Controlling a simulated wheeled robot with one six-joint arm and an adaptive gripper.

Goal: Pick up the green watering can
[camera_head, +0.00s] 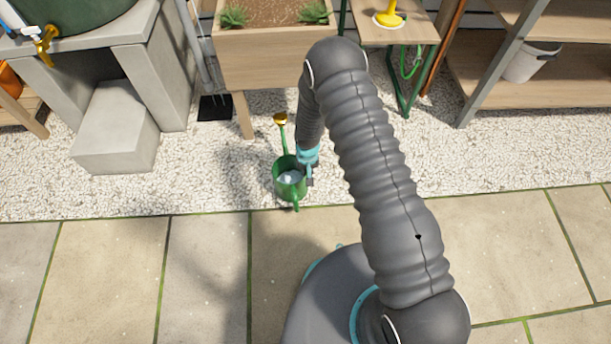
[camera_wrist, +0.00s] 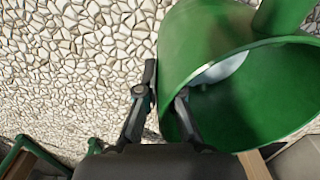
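The green watering can (camera_head: 286,186) stands over the white gravel near the paving edge, with its opening facing up and its yellow rose (camera_head: 280,118) pointing away from me. I cannot tell whether its base touches the gravel. My gripper (camera_head: 308,176) is at the can's right side in the head view. In the wrist view the can (camera_wrist: 215,40) fills the upper right. My gripper (camera_wrist: 166,97) has one finger outside its wall and one inside its rim. The fingers converge closely on the wall. Something pale lies inside the can.
A wooden planter (camera_head: 262,58) stands behind the can. A concrete block (camera_head: 115,130) is at the left, and a wooden shelf (camera_head: 545,80) with a white bucket (camera_head: 527,64) is at the right. Paving slabs (camera_head: 110,270) in front are clear.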

